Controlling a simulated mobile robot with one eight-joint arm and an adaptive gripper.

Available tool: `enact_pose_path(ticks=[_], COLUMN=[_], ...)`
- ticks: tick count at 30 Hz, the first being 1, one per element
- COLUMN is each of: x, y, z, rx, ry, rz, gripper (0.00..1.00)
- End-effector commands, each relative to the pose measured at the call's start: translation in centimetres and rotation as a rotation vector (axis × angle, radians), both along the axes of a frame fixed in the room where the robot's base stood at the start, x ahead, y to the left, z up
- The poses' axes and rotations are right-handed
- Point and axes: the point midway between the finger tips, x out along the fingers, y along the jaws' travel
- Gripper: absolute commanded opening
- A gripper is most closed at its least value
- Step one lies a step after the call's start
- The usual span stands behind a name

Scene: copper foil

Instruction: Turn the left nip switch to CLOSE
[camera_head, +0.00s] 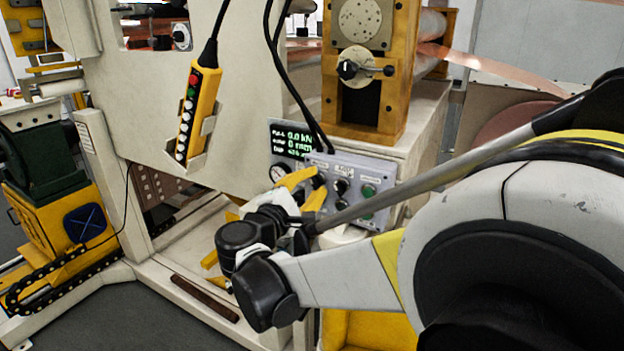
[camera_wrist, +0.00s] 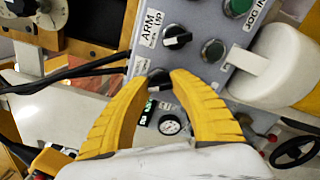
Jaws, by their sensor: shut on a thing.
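The grey control panel (camera_head: 354,169) is on the front of the machine, and its face also shows in the wrist view (camera_wrist: 195,20). My gripper (camera_head: 318,187) is at the panel's left part. In the wrist view its yellow fingers (camera_wrist: 160,80) are shut on a black rotary switch (camera_wrist: 157,76), which I take for the left nip switch. The fingers cover its sides and I cannot read its label or setting. Another black switch (camera_wrist: 177,37), by an "ARM UP" label, sits apart from the fingers.
A lit display (camera_head: 291,139) is left of the panel. A yellow pendant (camera_head: 198,113) hangs on the machine. Black cables (camera_head: 291,85) hang down behind the panel.

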Motion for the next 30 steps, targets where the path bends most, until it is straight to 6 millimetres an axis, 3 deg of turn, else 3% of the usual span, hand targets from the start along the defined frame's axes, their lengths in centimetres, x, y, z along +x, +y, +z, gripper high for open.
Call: enact_pose_path(ticks=[17,18,20,30], x=[0.01,0.01,0.01,-0.23], y=[0.04,0.04,0.03,0.18], z=[-0.01,-0.01,-0.01,0.00], rx=[-0.028,-0.028,-0.028,-0.028], ry=[0.017,0.017,0.017,0.016], rz=[0.001,0.001,0.001,0.001], gripper=[0.00,0.36,0.50,0.50])
